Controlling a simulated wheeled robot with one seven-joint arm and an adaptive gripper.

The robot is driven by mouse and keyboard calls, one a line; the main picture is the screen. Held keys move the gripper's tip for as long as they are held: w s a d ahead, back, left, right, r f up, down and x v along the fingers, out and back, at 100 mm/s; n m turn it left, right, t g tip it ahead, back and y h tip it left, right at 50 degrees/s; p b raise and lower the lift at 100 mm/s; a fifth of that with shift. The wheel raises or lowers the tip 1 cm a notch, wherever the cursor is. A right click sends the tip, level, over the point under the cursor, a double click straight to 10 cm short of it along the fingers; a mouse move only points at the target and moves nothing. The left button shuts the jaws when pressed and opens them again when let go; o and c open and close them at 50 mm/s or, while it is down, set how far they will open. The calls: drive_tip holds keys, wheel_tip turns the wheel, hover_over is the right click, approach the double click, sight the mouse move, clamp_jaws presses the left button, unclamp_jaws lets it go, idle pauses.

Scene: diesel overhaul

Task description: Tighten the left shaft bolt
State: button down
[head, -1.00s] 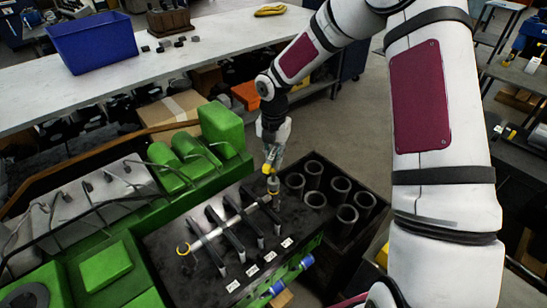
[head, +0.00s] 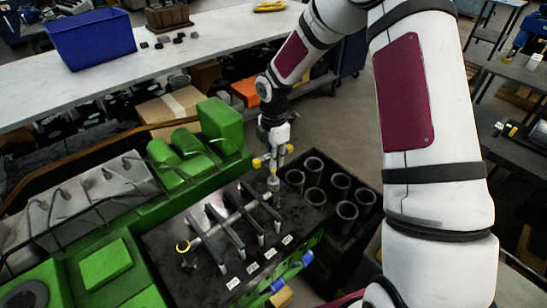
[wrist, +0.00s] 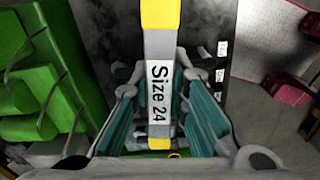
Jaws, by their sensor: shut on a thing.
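My gripper (head: 272,153) is shut on a tool (wrist: 160,95) labelled "Size 24", grey with yellow ends, which lies across the jaws between teal finger pads in the wrist view. In the head view the tool (head: 258,163) sits just above the right end of the rocker shaft (head: 222,226). A light cylindrical piece (head: 273,184) stands at that right end, below the gripper; I cannot tell whether the tool touches it. A yellow ring (head: 183,247) surrounds the shaft's left end, away from the gripper. The bolt heads are too small to make out.
A green engine block (head: 108,266) lies left of the dark, labelled work plate (head: 170,232). A black box (head: 300,222) with several upright cylinders stands right of it. A white bench (head: 95,92) with a blue bin (head: 90,40) is at the back.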

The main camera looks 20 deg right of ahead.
drive_tip(key=m, duration=0.7)
drive_tip(key=shift+m, duration=0.4)
drive_tip(key=m, duration=0.6)
drive_tip(key=shift+b, duration=0.3)
drive_tip(key=m, duration=0.6)
drive_tip(key=shift+f+m, duration=0.1)
drive_tip(key=shift+m, duration=0.2)
drive_tip(key=m, duration=0.5)
